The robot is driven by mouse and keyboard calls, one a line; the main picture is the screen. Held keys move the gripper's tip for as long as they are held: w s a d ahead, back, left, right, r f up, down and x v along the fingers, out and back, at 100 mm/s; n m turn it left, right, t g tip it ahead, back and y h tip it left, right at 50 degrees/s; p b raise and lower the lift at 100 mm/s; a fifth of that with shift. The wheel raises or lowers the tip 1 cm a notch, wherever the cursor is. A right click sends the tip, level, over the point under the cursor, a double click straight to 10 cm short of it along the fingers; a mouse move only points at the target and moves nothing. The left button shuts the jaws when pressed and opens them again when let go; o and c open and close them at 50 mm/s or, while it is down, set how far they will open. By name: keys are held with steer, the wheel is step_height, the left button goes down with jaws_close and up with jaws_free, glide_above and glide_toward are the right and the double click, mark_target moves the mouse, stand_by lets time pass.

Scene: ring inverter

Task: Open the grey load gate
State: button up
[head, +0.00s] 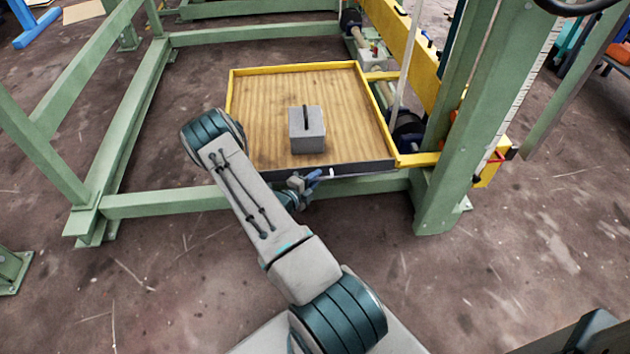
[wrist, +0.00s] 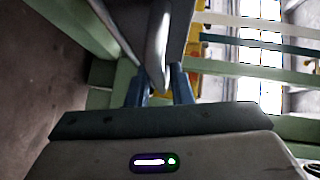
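The grey load gate (head: 350,169) is the dark strip along the front edge of the yellow-rimmed wooden platform (head: 265,110). It stands upright and closes off that side. My gripper (head: 312,180) is low at the front of the gate, near its middle, partly hidden by my arm. In the wrist view, the two blue fingers of my gripper (wrist: 160,78) are apart. A pale grey bar, seemingly the gate's handle (wrist: 158,45), reaches down between them. I see no clear grip on it. The dark grey gate face also shows there (wrist: 125,15).
A grey block with a black handle (head: 307,132) stands on the platform behind the gate. A green frame beam (head: 160,203) runs low below the platform. A green post (head: 450,165) rises at the right. The floor (head: 500,265) in front is open.

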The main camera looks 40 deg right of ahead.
steer(key=shift+d, duration=0.25)
jaws_close()
steer(key=shift+s+a+f+b, duration=0.1)
steer(key=shift+f+b, duration=0.1)
steer(key=shift+b, duration=0.1)
step_height(320, 180, down, 7)
steer(key=m+g+h+b, duration=0.9)
steer(key=m+b, duration=0.5)
steer(key=m, duration=0.6)
steer(key=shift+s+a+f+g+h, duration=0.2)
steer(key=shift+s+g+h, duration=0.1)
steer(key=shift+g, duration=0.2)
